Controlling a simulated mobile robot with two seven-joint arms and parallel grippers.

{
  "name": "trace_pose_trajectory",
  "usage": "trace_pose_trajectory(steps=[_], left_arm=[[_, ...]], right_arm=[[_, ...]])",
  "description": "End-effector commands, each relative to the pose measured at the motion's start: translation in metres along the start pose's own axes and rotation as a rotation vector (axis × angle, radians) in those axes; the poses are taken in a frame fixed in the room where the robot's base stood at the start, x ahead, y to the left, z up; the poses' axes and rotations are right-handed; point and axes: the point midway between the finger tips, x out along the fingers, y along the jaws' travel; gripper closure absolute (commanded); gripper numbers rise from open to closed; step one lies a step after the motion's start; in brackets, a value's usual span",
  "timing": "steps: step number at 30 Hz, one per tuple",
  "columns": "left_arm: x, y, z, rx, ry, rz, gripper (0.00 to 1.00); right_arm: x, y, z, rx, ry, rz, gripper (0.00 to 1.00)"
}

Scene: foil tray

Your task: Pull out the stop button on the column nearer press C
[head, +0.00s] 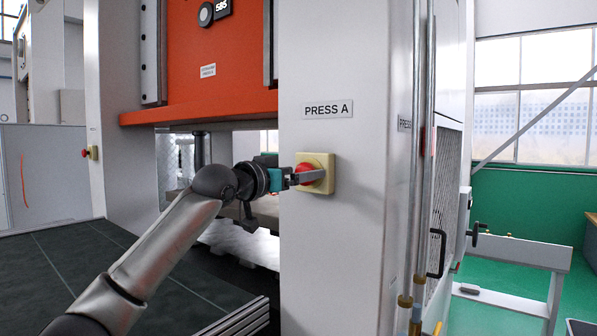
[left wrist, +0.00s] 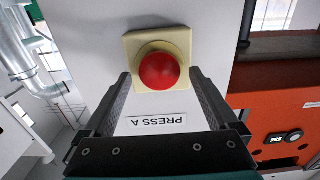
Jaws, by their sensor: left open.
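A red mushroom stop button (head: 303,172) on a pale yellow box is fixed to the white column (head: 335,240), below a sign (head: 328,109) reading PRESS A. My left gripper (head: 316,176) is at this button, partly covering it. In the left wrist view the red button (left wrist: 160,71) lies between the open fingertips; I cannot tell whether they touch it. A second red stop button (head: 85,153) is on the white column (head: 118,170) at the left, apart from my gripper. No sign for press C is readable. My right gripper is not in view.
An orange press ram (head: 215,60) hangs between the two columns. A dark platform (head: 60,270) lies at the lower left. Vertical pipes (head: 420,200) run up the column's right side. A grey rail frame (head: 520,255) stands on the green floor at the right.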

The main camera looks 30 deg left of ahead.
Motion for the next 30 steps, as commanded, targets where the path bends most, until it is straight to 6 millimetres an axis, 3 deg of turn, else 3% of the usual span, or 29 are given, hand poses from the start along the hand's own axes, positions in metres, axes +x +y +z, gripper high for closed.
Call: trace_pose_trajectory(steps=[3, 27, 30], left_arm=[[-0.0001, 0.0001, 0.0001, 0.0, 0.0, 0.0, 0.07], [-0.0005, 0.0, 0.0001, -0.001, 0.0, 0.0, 0.97], [-0.0005, 0.0, 0.0001, -0.001, 0.0, 0.001, 1.0]], right_arm=[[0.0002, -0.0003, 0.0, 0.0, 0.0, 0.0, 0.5], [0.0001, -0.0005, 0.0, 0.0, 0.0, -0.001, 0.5], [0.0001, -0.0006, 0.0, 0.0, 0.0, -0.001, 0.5]])
